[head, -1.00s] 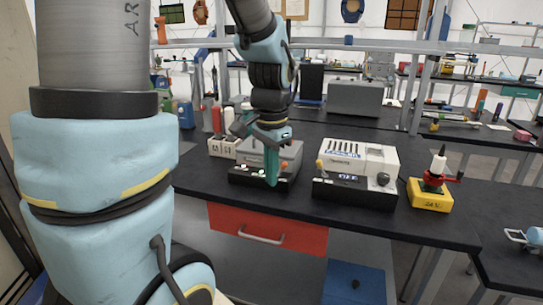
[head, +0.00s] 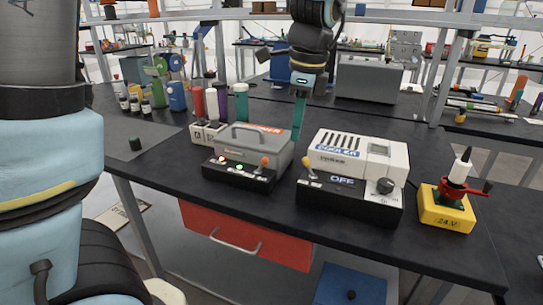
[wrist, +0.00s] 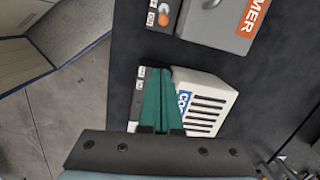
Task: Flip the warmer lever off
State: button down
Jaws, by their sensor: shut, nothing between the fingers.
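The warmer (head: 250,145) is a grey lidded box with an orange label on a black base. Its orange-knobbed lever (head: 264,162) stands at the base's right end, with a green light (head: 241,168) lit to its left. In the wrist view the warmer (wrist: 222,20) is at the top, its orange knob (wrist: 164,20) in sight. My gripper (head: 298,122) has its teal fingers shut and empty, pointing down between the warmer and the cooler. In the wrist view its fingers (wrist: 165,75) overlap the cooler's left side, apart from the lever.
The white cooler (head: 345,150) stands right of the warmer, with a yellow-knobbed lever (head: 307,163) and a display reading OFF. A yellow 24 V box (head: 446,212) is at the far right. Bottles stand behind left. The bench front is clear.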

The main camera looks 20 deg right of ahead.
aim_at(261, 166)
jog(key=shift+f, duration=0.1)
jog(key=f, duration=0.3)
jog(key=f+p, duration=0.1)
jog(key=f, duration=0.2)
jog(key=w+f, duration=0.1)
jog(key=f, duration=0.3)
jog(key=shift+a, duration=0.3)
jog(key=shift+w+a+r+p, duration=0.65)
jog(key=shift+a+r+p, duration=0.2)
jog(key=shift+a, duration=0.15)
jog(key=shift+w+a+r, duration=0.15)
jog(key=shift+w+a, duration=0.25)
jog(key=shift+a, duration=0.05)
